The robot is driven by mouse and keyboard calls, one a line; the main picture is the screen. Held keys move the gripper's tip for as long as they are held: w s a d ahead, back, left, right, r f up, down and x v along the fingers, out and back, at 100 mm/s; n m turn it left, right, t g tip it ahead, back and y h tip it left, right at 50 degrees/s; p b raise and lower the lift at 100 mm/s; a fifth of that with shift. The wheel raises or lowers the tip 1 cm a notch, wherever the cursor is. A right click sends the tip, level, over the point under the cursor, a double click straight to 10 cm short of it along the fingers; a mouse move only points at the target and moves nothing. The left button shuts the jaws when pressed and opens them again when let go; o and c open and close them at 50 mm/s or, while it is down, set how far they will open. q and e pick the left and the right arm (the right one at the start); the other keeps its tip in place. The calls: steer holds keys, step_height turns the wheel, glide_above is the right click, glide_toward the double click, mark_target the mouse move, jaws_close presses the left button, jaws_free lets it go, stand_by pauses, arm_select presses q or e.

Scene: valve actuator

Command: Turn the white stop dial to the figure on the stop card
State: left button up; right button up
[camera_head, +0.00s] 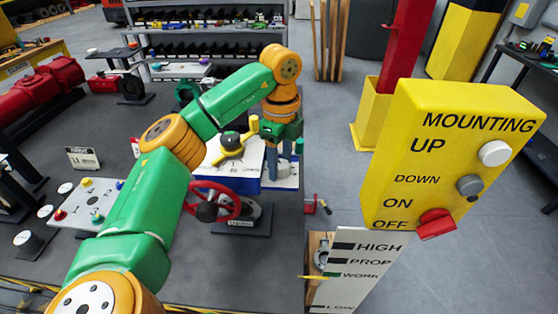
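A white dial face (213,157) with dark marks stands on a blue-sided box near the middle. A small white card (83,157) with a dark heading and a figure that looks like 11 stands at left. A red-edged card (136,147) is partly hidden behind my arm. I cannot tell which is the stop card. My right gripper is not in view.
A red handwheel (212,201) stands in front of the dial box. A yellow control box (448,155) with several knobs fills the near right. A white button panel (88,204) lies left of my arm.

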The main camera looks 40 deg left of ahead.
mark_target(281, 164)
arm_select(q)
steer(key=shift+o, duration=1.3)
steer(key=shift+d, duration=0.15)
steer(key=shift+r, duration=0.4)
step_height(281, 164, up, 6)
steer(key=shift+d+r+p, duration=0.1)
steer(key=shift+r+p, duration=0.15)
steer(key=shift+p, duration=0.4)
steer(key=shift+f, duration=0.1)
